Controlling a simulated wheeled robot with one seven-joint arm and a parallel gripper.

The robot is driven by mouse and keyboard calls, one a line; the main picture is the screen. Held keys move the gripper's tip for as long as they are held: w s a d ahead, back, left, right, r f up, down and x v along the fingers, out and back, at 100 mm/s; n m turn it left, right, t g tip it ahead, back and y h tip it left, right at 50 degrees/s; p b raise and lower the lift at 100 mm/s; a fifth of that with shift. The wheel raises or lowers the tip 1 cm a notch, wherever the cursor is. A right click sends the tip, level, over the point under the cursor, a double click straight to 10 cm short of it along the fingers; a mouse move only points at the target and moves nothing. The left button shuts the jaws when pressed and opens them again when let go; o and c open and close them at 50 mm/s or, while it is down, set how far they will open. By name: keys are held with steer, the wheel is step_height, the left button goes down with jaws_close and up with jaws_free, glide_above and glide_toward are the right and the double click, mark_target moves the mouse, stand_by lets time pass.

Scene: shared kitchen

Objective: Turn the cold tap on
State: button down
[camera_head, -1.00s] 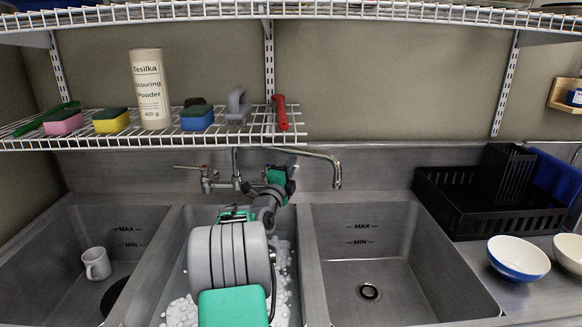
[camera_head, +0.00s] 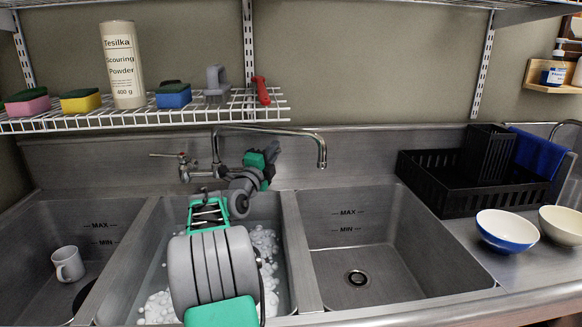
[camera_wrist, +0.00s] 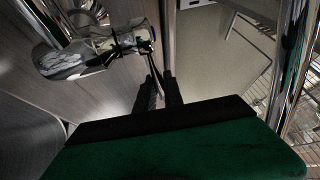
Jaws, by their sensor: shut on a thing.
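The chrome tap (camera_head: 186,168) is on the back wall above the middle basin. Its left lever (camera_head: 164,155) points left, with a red mark near its base. A long spout (camera_head: 285,131) reaches right, its outlet over the divider side of the right basin. I see no water stream below it. The right, cold side is hidden behind my gripper (camera_head: 273,152) in the head view. In the wrist view, my gripper (camera_wrist: 160,88) is shut on the thin cold tap lever (camera_wrist: 153,62), which runs from the chrome valve (camera_wrist: 85,55) between the dark fingers.
The wire shelf (camera_head: 140,122) hangs above the tap with powder, sponges and brushes. The middle basin holds suds (camera_head: 265,240); a mug (camera_head: 68,264) stands in the left basin. A black rack (camera_head: 420,185) and bowls (camera_head: 506,231) are at right. The right basin is empty.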

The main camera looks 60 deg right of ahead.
steer(key=shift+w+a+f+m+g+b, duration=0.1)
steer(key=shift+a+f+m+g+b, duration=0.2)
steer(key=shift+f+g+b, duration=0.45)
steer(key=g+b, duration=0.1)
steer(key=a+r+m+g+b, duration=0.1)
steer(key=b, duration=0.1)
steer(key=s+m+g+b, duration=0.1)
steer(key=shift+a+r+g+b, duration=0.2)
steer(key=shift+r+g+b, duration=0.05)
steer(key=shift+g+b, duration=0.1)
steer(key=c, duration=1.5)
jaws_free()
steer(key=shift+m, duration=0.3)
steer(key=v, duration=0.8)
steer(key=shift+w+r, duration=0.1)
